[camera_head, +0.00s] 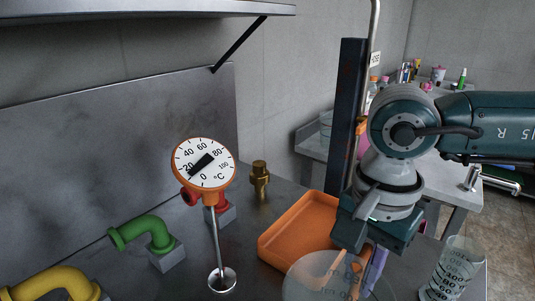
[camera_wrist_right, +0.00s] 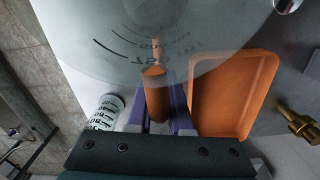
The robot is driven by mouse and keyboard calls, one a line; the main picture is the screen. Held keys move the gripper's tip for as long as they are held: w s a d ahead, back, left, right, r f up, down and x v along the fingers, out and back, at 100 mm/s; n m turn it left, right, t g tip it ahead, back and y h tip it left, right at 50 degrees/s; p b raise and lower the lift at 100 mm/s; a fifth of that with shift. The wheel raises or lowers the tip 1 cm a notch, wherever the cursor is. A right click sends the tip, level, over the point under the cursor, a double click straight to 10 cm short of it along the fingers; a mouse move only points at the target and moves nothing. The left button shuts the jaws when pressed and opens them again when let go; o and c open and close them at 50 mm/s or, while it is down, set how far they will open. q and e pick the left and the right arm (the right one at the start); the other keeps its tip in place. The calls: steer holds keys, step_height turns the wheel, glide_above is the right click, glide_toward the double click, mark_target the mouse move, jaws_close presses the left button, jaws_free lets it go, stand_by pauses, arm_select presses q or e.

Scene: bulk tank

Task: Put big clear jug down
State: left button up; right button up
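The big clear jug (camera_head: 312,280) is at the bottom of the head view, partly cut off by its lower edge. It is see-through and overlaps the front of the orange tray in the picture. My right gripper (camera_head: 363,272) has its purple fingers closed around the jug's orange handle. In the right wrist view the jug (camera_wrist_right: 150,40) fills the top, with dark measuring marks, and its handle sits between the fingers of the gripper (camera_wrist_right: 158,112). I cannot tell whether the jug's base touches the table. My left gripper is not in view.
An orange tray (camera_head: 268,245) lies behind the jug. A smaller graduated beaker (camera_head: 452,268) stands at the right. A dial thermometer (camera_head: 204,163), green pipe (camera_head: 143,232), yellow pipe (camera_head: 50,284) and brass fitting (camera_head: 260,178) are on the left and back.

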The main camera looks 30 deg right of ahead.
steer(key=o, duration=0.4)
steer(key=shift+o, duration=0.2)
